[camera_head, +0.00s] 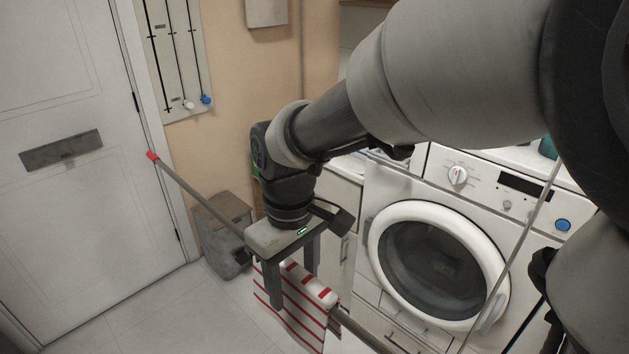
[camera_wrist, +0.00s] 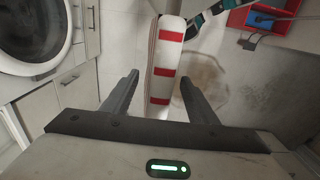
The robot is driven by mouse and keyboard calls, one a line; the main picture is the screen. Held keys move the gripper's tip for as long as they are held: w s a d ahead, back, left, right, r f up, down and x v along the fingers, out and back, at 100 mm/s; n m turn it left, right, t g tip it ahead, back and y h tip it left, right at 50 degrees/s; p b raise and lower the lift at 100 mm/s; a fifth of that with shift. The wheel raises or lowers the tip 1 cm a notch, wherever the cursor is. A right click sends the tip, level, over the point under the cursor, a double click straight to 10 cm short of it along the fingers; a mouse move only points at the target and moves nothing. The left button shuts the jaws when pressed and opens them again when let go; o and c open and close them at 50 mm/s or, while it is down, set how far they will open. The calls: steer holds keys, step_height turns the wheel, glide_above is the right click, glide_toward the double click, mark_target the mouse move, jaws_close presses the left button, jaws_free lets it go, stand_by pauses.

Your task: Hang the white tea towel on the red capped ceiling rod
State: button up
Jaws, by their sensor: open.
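The white tea towel with red stripes (camera_head: 290,308) hangs folded over the grey rod (camera_head: 200,198), which has a red cap (camera_head: 153,156) at its left end. In the wrist view the towel's top fold (camera_wrist: 159,88) runs away from me between my fingers, and it hides the rod under it. My gripper (camera_head: 295,288) is open and points down, close over the towel. In the wrist view its fingertips (camera_wrist: 161,82) stand apart on either side of the fold. I cannot tell whether they touch the cloth.
A washing machine (camera_head: 520,213) stands to the right and a white door (camera_head: 70,215) to the left. A grey box-like bin (camera_head: 222,243) stands on the floor behind the rod. In the wrist view a red and blue container (camera_wrist: 268,18) lies at the upper right. Tiled floor is clear at the left.

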step_height(320, 180, up, 16)
steer(key=p, duration=0.2)
steer(key=s+d+r+m+t+p, duration=0.1)
steer(key=s+d+m+t+p, duration=0.1)
steer(key=d, duration=0.4)
steer(key=s+d+r+m+t+p, duration=0.1)
steer(key=s+d+m+p, duration=0.1)
steer(key=d+m, duration=0.2)
steer(key=s+d+r+m+t+p, duration=0.1)
steer(key=d+m, duration=0.3)
steer(key=d, duration=0.6)
steer(key=shift+s+t+p, duration=0.45)
steer(key=shift+t+p, duration=0.35)
steer(key=shift+p, duration=0.1)
stand_by(1.5)
